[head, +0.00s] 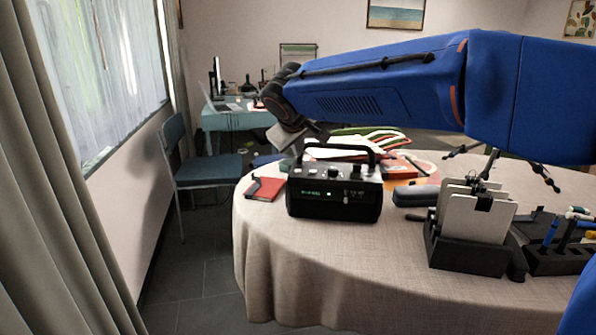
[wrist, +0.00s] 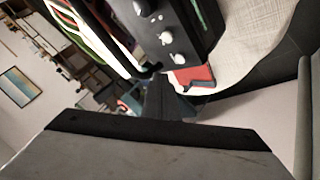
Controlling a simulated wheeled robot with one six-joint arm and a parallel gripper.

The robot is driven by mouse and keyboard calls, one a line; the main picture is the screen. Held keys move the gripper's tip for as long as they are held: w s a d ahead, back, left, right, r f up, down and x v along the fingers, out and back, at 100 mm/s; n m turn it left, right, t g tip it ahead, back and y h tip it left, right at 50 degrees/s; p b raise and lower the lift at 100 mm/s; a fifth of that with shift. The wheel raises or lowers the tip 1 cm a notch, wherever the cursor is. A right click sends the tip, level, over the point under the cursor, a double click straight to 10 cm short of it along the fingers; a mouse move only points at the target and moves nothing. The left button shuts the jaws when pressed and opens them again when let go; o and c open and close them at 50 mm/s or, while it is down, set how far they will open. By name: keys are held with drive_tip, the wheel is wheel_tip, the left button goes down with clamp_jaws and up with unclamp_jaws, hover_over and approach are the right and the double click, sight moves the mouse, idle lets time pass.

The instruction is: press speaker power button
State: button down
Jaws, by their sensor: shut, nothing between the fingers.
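The speaker (head: 335,200) is a black box with a carrying handle, upright on the table. Its front has a green-lit display and a small bright spot, and knobs sit on its top. In the wrist view the speaker (wrist: 195,22) fills the top middle, with several pale knobs in a row. I cannot tell which control is the power button. My gripper (head: 299,156) is shut and empty, above and behind the speaker's left end in the head view, partly hidden by the handle. In the wrist view my gripper (wrist: 162,85) points toward the speaker's knob end, apparently apart from it.
A red notebook (head: 264,188) lies left of the speaker on the round clothed table (head: 290,265). A dark case (head: 416,195), a black holder (head: 466,254) with pale panels and a pen stand (head: 560,260) stand right. A blue chair (head: 207,168) is behind left.

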wheel_tip(320, 180, up, 3)
drive_tip(key=shift+f, duration=0.2)
idle(0.5)
drive_tip(key=s+d+f+m+g, duration=0.15)
drive_tip(key=s+d+f, duration=0.25)
drive_tip(key=s+d, duration=0.6)
drive_tip(key=s+d+f+m+g, duration=0.1)
drive_tip(key=s+d+f+m, duration=0.4)
drive_tip(key=d, duration=0.9)
drive_tip(key=s+d+f, duration=0.2)
drive_tip(key=s+f, duration=0.2)
drive_tip(key=s, duration=0.3)
drive_tip(key=s+d+f+m+g, duration=0.1)
drive_tip(key=s+d+f, duration=0.2)
drive_tip(key=s+f, duration=0.2)
drive_tip(key=s+d+f+m+g, duration=0.1)
drive_tip(key=s+d+f, duration=0.2)
drive_tip(key=s, duration=0.8)
drive_tip(key=shift+s+d+f, duration=0.25)
drive_tip(key=shift+f, duration=0.65)
